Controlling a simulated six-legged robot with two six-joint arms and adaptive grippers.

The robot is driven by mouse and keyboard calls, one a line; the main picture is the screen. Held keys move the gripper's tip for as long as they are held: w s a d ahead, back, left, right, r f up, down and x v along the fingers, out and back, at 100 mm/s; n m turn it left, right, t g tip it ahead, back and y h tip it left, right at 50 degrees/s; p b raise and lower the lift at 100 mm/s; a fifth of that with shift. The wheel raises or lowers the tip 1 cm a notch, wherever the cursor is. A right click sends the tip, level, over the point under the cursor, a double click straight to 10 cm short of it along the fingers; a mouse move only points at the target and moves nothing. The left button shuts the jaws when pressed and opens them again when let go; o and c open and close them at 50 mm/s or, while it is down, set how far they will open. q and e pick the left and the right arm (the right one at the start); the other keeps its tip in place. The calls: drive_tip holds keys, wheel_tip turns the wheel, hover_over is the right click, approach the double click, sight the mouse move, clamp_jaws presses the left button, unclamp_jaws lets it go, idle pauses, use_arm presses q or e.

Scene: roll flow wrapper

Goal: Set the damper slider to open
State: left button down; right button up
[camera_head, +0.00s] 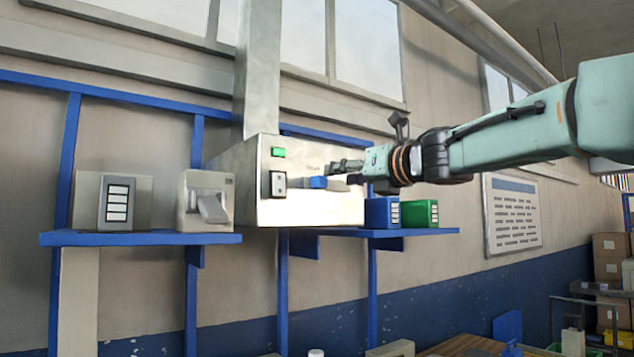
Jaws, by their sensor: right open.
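A pale metal box (256,208) is mounted on the wall under a vertical duct. Its front carries a small blue knob (317,183), which looks like the damper slider's handle, below a small dark label that is too small to read. My right gripper (336,174) comes in from the right and is open. Its fingers are close to the right of the blue knob; I cannot tell whether they touch it. The gripper partly covers the front panel there, so the slider's track and end marks cannot be made out. My left gripper is not in view.
The box also has a green light (278,152) and a dark-framed switch (278,184). A blue shelf (140,239) holds a grey dispenser (205,201) and a grey box (112,202). Blue (381,213) and green (419,214) boxes stand below my right arm.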

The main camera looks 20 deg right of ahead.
sight(324, 180)
drive_tip(key=w+n+p, duration=0.1)
drive_tip(key=w, duration=0.2)
drive_tip(key=w+a+n+p, duration=0.1)
drive_tip(key=w+p, duration=0.1)
drive_tip(key=w, duration=0.1)
drive_tip(key=shift+a, duration=0.2)
drive_tip(key=shift+w+a+f, duration=0.1)
drive_tip(key=shift+w+a, duration=0.45)
drive_tip(key=shift+w, duration=0.2)
drive_tip(key=shift+s+d, duration=0.1)
drive_tip(key=shift+d, duration=0.05)
drive_tip(key=shift+d, duration=0.1)
drive_tip(key=shift+c, duration=0.8)
drive_tip(key=shift+a, duration=0.2)
drive_tip(key=c, duration=0.6)
drive_tip(key=shift+d, duration=0.1)
clamp_jaws()
